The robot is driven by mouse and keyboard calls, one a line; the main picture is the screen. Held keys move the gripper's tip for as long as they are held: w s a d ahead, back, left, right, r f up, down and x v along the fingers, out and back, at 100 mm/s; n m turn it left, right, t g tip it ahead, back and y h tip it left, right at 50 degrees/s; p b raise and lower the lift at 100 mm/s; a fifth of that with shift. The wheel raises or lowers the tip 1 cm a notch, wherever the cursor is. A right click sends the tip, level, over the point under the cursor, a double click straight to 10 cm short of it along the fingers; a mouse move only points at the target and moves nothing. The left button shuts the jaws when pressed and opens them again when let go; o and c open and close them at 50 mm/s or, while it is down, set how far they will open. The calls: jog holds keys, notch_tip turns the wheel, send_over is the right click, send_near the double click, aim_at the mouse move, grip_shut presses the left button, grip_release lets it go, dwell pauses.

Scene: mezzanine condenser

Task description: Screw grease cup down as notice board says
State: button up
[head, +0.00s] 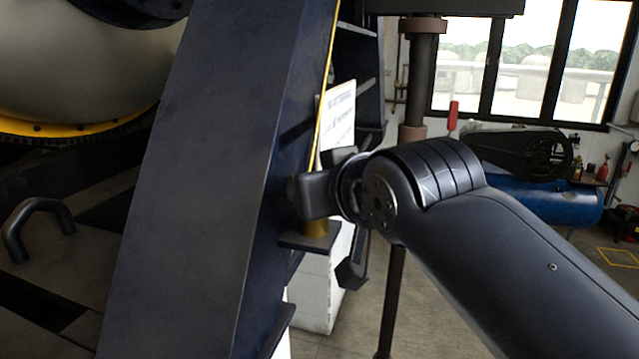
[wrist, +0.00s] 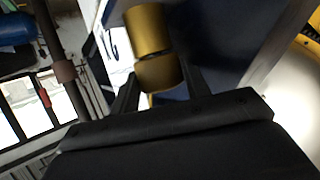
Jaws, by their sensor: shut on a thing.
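The brass grease cup (wrist: 157,72) is between the two fingers of my gripper (wrist: 161,80) in the wrist view. My gripper is shut on it. A seam divides the brass into a lower part and a longer cylinder (wrist: 146,28). In the head view my gripper (head: 312,194) is beside the dark blue frame, and part of the brass (head: 315,228) shows below it, above a small ledge. The rest of the cup is hidden by my gripper. The white notice board (head: 338,113) stands behind; its print is too small to read.
The dark blue upright (head: 205,160) rises close to the left of my gripper. A dark vertical pipe (head: 417,85) stands behind my arm. A white block (head: 318,285) is below the ledge. A blue tank (head: 560,200) lies at the right. Floor shows at the lower right.

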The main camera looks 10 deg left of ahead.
jog(key=shift+s+a+f+m+t+h+b, duration=0.15)
jog(key=shift+m+t+h+b, duration=0.15)
jog(key=shift+m+h, duration=0.35)
jog(key=shift+a+m+t+h+b, duration=0.1)
jog(key=shift+m+t+h+b, duration=0.2)
jog(key=shift+m+h, duration=0.3)
jog(key=shift+a+m+t+h+b, duration=0.15)
jog(key=shift+m+t+h+b, duration=0.45)
jog(key=shift+m+h+b, duration=1.35)
jog(key=shift+h+p, duration=0.3)
jog(key=o, duration=0.8)
jog(key=shift+c, duration=0.2)
jog(key=shift+o, duration=1.1)
jog(key=shift+r, duration=0.25)
